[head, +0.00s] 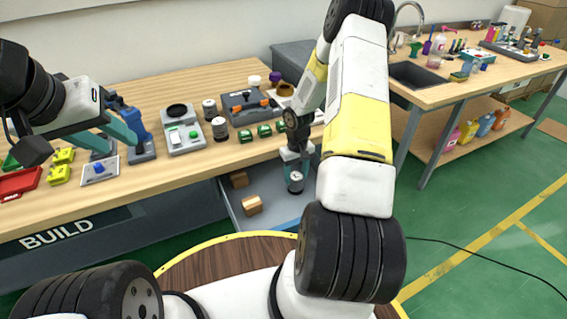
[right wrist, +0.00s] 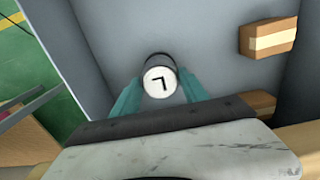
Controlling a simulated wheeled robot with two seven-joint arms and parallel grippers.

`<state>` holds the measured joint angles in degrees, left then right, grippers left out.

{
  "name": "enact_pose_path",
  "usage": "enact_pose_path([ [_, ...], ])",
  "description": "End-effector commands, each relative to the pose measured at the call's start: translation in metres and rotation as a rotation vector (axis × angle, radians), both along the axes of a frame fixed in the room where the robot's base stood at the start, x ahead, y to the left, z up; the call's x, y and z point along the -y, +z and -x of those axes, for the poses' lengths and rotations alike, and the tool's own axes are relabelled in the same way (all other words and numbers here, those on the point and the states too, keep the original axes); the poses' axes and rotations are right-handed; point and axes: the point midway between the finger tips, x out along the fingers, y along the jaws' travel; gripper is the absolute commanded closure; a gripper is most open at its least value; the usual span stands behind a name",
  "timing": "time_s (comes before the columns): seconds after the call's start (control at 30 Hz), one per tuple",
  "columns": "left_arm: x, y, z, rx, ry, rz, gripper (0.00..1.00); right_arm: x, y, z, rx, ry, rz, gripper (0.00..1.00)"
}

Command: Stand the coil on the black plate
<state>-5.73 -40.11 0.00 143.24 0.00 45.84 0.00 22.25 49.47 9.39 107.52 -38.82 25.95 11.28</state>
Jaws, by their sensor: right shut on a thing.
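The coil (head: 296,183) is a small dark cylinder with a white end face. My right gripper (head: 297,170) is shut on it, low in the open drawer. In the right wrist view the coil (right wrist: 160,80) sits between the teal fingers, its white face with a black L-shaped mark towards the camera. I cannot tell whether it touches the drawer floor. A round black plate (head: 177,110) lies on a light grey device with a green button on the table. My left gripper (head: 123,146) hangs over the table's left part, its teal fingers apart and empty.
Similar cylinders (head: 220,128) stand right of the grey device. A dark tray (head: 250,107) with orange parts and several green pieces (head: 264,131) are further right. A blue instrument (head: 134,122) stands near my left gripper.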

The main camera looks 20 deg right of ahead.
Motion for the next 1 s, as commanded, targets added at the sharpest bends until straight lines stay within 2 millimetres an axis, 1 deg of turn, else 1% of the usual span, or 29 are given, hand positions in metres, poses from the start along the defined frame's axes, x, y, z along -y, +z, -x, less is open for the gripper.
enact_pose_path([
  [0.17, 0.000, 0.000, 0.000, 0.000, 0.000, 0.000, 0.64, 0.000, 0.005, -0.001, 0.002, 0.000, 0.001, 0.77],
  [1.0, 0.000, 0.000, 0.000, 0.000, 0.000, 0.000, 0.64, 0.000, 0.047, 0.000, 0.001, -0.001, 0.001, 0.77],
])
